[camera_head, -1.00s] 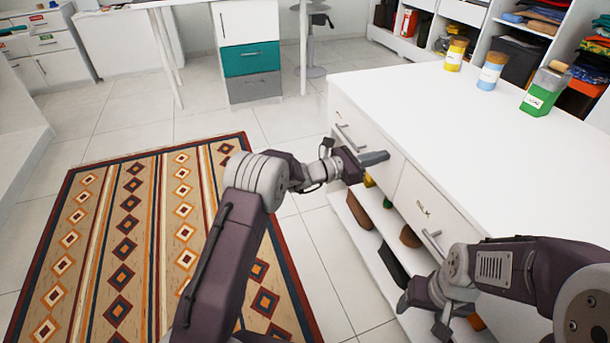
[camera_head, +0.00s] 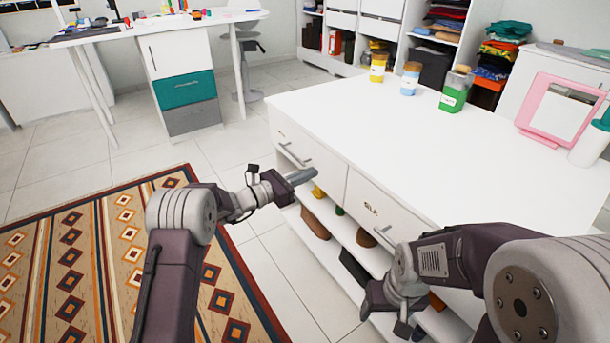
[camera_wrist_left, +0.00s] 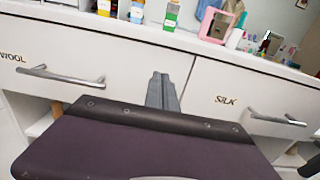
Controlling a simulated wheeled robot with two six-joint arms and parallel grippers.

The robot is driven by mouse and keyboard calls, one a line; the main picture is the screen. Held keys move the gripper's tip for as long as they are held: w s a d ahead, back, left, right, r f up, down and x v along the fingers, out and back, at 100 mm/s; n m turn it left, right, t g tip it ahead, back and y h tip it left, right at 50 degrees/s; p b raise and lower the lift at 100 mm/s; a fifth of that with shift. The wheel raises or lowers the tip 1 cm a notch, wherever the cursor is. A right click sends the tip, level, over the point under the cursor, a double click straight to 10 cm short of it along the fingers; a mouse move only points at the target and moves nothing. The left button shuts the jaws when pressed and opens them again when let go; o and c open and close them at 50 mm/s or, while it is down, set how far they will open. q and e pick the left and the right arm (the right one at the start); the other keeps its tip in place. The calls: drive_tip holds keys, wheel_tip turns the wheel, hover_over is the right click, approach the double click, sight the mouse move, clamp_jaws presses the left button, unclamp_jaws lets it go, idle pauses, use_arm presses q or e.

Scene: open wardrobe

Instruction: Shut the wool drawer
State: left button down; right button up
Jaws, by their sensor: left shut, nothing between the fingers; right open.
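The wool drawer (camera_head: 325,170) is the left drawer of the white dresser, with a grey bar handle (camera_head: 294,155). In the left wrist view its WOOL label (camera_wrist_left: 12,57) shows at the far left. Its front looks nearly level with the silk drawer (camera_head: 385,205); I cannot tell whether a small gap remains. My left gripper (camera_head: 300,177) is shut and empty, in front of the wool drawer's front, below and right of the handle. I cannot tell whether it touches. My right gripper (camera_head: 368,306) is open and empty, low before the silk drawer, its fingers hardly visible.
Open shelves with shoes (camera_head: 315,222) lie beneath the drawers. A patterned rug (camera_head: 90,235) and clear floor lie left.

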use_arm(q)
drive_tip(key=p+v, duration=0.1)
drive_tip(key=v, duration=0.6)
drive_tip(key=shift+a+f+p, duration=0.15)
drive_tip(key=shift+a+p, duration=0.25)
drive_tip(key=shift+a, duration=0.05)
drive_tip(key=shift+s, duration=0.1)
